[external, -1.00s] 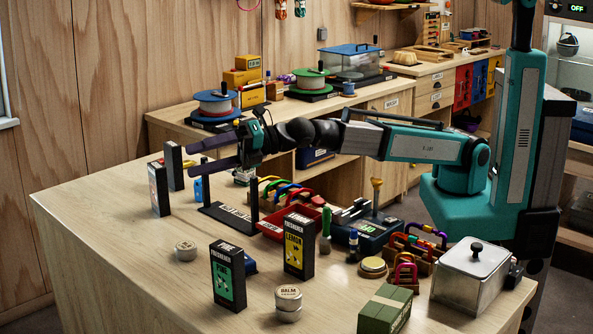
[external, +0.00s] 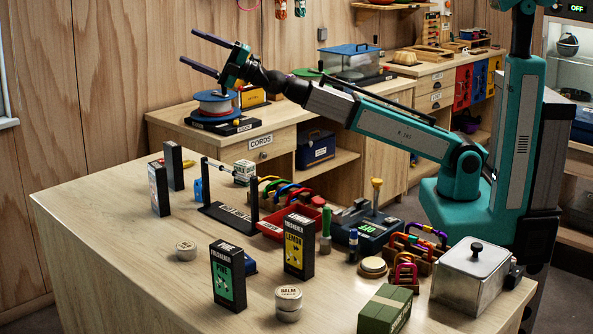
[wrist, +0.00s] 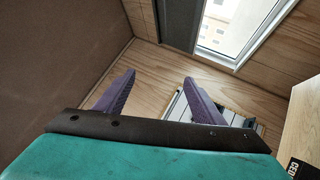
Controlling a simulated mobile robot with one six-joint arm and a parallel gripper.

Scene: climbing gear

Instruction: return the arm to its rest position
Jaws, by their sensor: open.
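My gripper (external: 204,53) is raised above the table, in front of the wood wall, at the end of my outstretched teal arm. Its two dark purple fingers are apart with nothing between them. In the wrist view the gripper (wrist: 158,92) is also open and empty, with the wall, the floor and a window beyond it.
Below stands the workbench (external: 110,235) with black freshener boxes (external: 228,277), tins (external: 186,250), a red tray (external: 270,228) and carabiners. Behind is a counter with a cord spool (external: 217,104) close under the gripper. The window (wrist: 235,25) shows in the wrist view.

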